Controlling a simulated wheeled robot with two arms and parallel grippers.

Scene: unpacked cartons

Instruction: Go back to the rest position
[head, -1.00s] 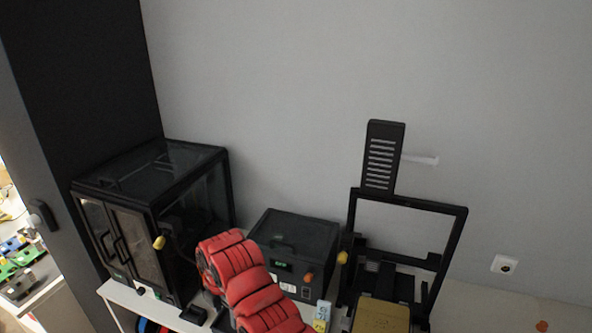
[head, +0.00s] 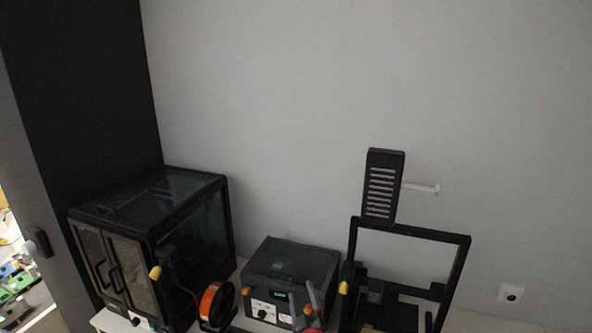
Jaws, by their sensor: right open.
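My right gripper (head: 316,304) shows only in part at the bottom edge of the head view, as a slim grey finger with some red below it. It is open, and I see nothing held in it. It appears in front of the small dark box-shaped machine (head: 290,262). The rest of the right arm is out of view. My left gripper is not in view.
A black glass-sided cabinet (head: 150,190) stands at left, with an orange spool (head: 211,301) beside it. An open-frame black printer (head: 460,262) stands at right. A white spool peg (head: 422,188) sticks out from its top. The wall above is bare.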

